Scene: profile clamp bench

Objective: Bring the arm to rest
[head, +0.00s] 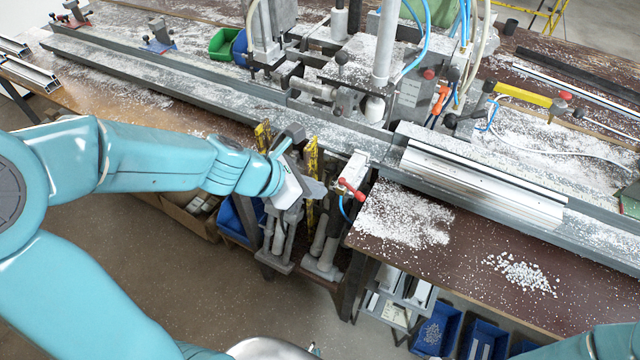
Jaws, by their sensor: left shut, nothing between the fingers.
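My left arm comes in from the left, teal, with its gripper (312,190) held in front of the bench's front edge, near the gap in the middle. The gripper's grey fingers look closed and hold nothing. It is close to a small red-handled valve (351,188) on the bench front; whether they touch I cannot tell. Of my right arm only a teal piece shows at the bottom right corner, and its gripper is out of view.
A silvery aluminium profile (485,185) lies on the bench rail right of the gripper. The clamp machine (380,90) stands behind. White chips (520,272) litter the brown top. Blue bins (437,328) sit below. The floor (180,275) at front left is clear.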

